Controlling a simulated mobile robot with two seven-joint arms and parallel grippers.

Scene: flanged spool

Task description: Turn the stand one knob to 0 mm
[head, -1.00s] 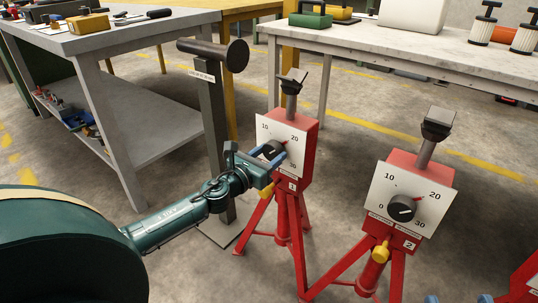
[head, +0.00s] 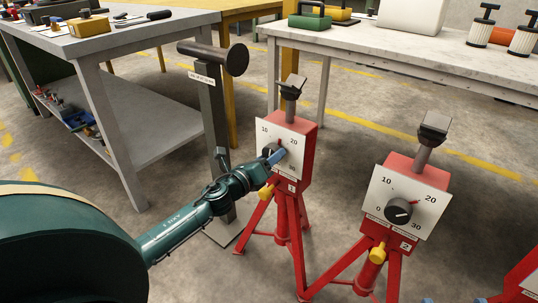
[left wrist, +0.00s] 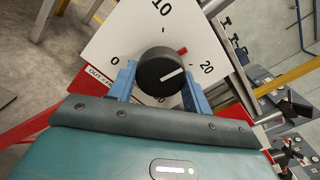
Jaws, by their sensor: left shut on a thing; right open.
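The stand one knob (left wrist: 150,72) is a black round knob on a white dial plate (left wrist: 105,40) marked 0, 10 and 20 in the left wrist view. Its red pointer sits about midway between 10 and 20. My left gripper (left wrist: 160,88) has its blue fingers on either side of the knob and is shut on it. In the head view, stand one (head: 306,155) is a red tripod stand, and my left gripper (head: 272,155) covers part of its dial. My right gripper (head: 456,299) is open; only blue fingertips show at the bottom edge.
Stand two (head: 410,165), with its own knob (head: 399,210), stands to the right. A dark post with a round flanged spool (head: 236,59) stands behind my left arm. Grey workbenches (head: 130,37) are at the back left and back right.

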